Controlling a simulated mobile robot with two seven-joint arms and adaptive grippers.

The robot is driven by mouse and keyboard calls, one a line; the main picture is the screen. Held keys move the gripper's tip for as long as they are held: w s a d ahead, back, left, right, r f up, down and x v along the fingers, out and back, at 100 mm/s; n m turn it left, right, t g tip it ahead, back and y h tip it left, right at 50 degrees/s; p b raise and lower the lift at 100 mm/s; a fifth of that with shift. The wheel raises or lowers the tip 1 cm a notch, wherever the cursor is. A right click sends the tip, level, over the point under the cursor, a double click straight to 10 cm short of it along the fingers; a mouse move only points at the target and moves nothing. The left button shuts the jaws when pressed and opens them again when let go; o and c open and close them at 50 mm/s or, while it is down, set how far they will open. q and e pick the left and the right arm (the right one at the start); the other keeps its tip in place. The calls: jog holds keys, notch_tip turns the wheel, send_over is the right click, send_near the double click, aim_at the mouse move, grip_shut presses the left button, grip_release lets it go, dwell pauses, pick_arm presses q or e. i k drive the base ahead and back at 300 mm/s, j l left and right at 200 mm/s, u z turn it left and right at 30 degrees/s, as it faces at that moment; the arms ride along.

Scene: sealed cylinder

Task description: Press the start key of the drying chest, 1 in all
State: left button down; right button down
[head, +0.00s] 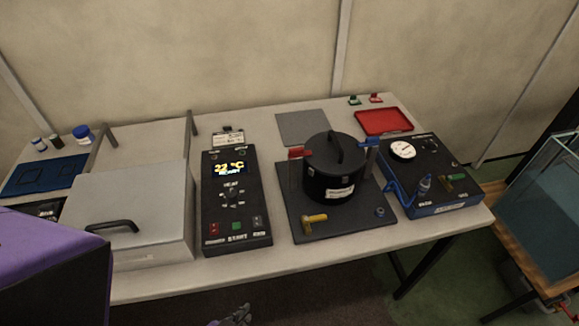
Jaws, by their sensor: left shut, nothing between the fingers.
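The light grey chest (130,205) with a dark bar handle (111,227) stands at the left of the table, its lid lying flat. To its right is a black control box (237,225) with a lit display (229,169) reading about 22 °C and a dial under it. Along its front edge sit a red key (213,229), a green key (236,226) and a grey key (258,221); their labels are too small to read surely. My left gripper (233,316) is shut and empty at the bottom edge, below the table front, apart from the keys. My right gripper is out of view.
A black lidded pot (334,168) stands on a dark base (350,234) with a yellow lever (314,221). Right of it is a blue-black gauge box (430,205). A red tray (384,122) and grey mat (302,127) lie behind. A glass tank (545,195) stands far right.

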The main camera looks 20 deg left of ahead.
aim_at(236, 226)
jog(key=i+l, duration=0.35)
jog(key=u, duration=1.65)
